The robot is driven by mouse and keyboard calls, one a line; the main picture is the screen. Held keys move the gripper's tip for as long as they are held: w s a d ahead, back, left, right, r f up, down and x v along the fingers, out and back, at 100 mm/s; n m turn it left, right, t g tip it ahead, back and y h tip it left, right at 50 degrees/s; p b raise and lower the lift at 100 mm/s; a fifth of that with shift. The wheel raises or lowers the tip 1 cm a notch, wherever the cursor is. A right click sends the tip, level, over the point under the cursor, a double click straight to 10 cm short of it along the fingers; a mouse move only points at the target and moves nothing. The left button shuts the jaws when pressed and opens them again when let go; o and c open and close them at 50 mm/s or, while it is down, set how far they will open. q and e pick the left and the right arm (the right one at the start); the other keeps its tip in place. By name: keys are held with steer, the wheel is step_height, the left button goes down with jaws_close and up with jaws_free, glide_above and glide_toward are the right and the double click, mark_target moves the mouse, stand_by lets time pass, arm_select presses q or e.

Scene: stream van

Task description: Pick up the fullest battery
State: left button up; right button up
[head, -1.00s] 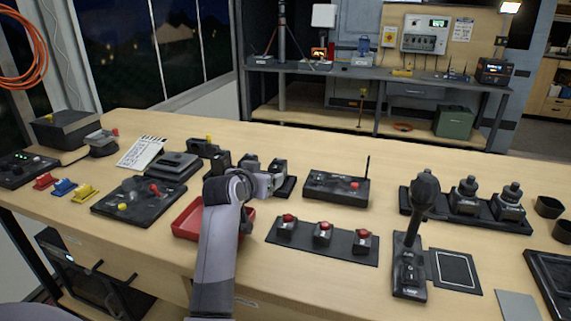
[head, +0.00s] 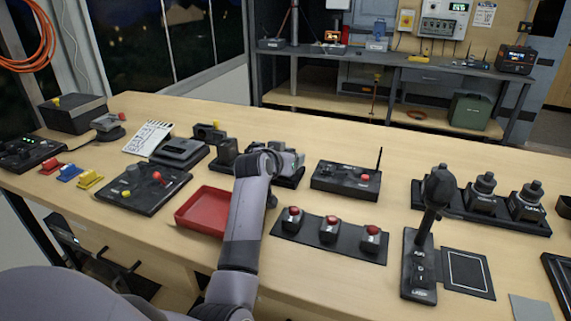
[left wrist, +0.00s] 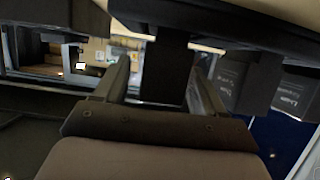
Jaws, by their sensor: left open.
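A row of dark, blocky batteries (head: 291,160) stands in a black rack on the wooden table, partly hidden behind my left arm. Charge levels are not readable. In the left wrist view, my left gripper (left wrist: 166,66) is open, with its two fingers on either side of a dark block (left wrist: 165,75), apparently a battery. Other dark blocks with small labels (left wrist: 292,92) stand to the right. In the head view, the gripper is at the rack, mostly hidden by its own wrist. My right gripper is not in view.
A red tray (head: 204,211) lies empty left of my arm. A black strip with red-topped buttons (head: 329,232) lies to the right, with a black antenna box (head: 345,179) behind it. A control box with joysticks (head: 142,189) is left.

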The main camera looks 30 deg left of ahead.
arm_select(q)
steer(key=shift+x, duration=0.95)
steer(key=c, duration=1.3)
steer(key=shift+o, duration=0.2)
steer(key=shift+r, duration=0.1)
